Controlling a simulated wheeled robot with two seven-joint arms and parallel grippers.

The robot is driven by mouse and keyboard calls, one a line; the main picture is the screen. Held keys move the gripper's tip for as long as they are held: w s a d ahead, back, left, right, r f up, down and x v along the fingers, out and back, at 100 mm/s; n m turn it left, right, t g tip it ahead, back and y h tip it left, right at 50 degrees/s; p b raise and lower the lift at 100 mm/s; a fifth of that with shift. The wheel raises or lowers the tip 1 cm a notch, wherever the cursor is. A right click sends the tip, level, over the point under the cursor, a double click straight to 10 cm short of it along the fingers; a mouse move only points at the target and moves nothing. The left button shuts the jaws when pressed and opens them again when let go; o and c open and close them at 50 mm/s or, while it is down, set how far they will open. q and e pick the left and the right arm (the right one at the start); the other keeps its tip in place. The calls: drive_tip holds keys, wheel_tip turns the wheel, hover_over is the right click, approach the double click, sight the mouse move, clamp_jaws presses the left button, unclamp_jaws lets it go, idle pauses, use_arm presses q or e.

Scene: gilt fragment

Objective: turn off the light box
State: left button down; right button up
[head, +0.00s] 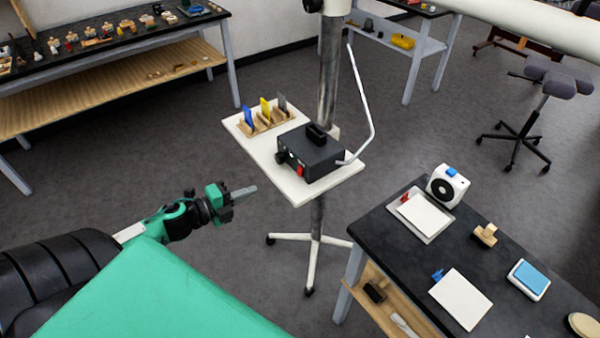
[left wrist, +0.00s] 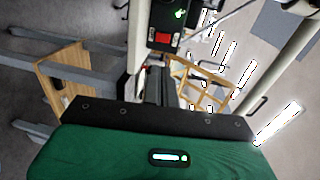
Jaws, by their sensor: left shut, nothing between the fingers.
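The light box appears to be the black box (head: 312,154) on a white shelf (head: 342,180) fixed to a metal pole. A red switch (head: 299,171) sits low on its front face. In the left wrist view the box's dark front (left wrist: 168,14) shows at the top, with the red switch (left wrist: 162,38) and a small lit green mark. My left gripper (head: 246,191) is shut and empty, in front of and left of the shelf, apart from the box. My right gripper is in neither view.
A wooden rack (head: 264,124) with blue, yellow and grey plates shares the shelf. A thin white arm (head: 368,100) curves up beside the box. A dark table (head: 400,248) with several items stands at lower right. Open floor lies between my left gripper and the stand.

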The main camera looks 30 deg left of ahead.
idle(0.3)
use_arm(q)
drive_tip(key=p, duration=0.5)
approach(299, 173)
drive_tip(key=x, duration=0.5)
drive_tip(key=shift+w+r, duration=0.15)
drive_tip(key=shift+w+d+f, duration=0.3)
drive_tip(key=shift+w+d, duration=0.05)
drive_tip(key=shift+w, duration=0.3)
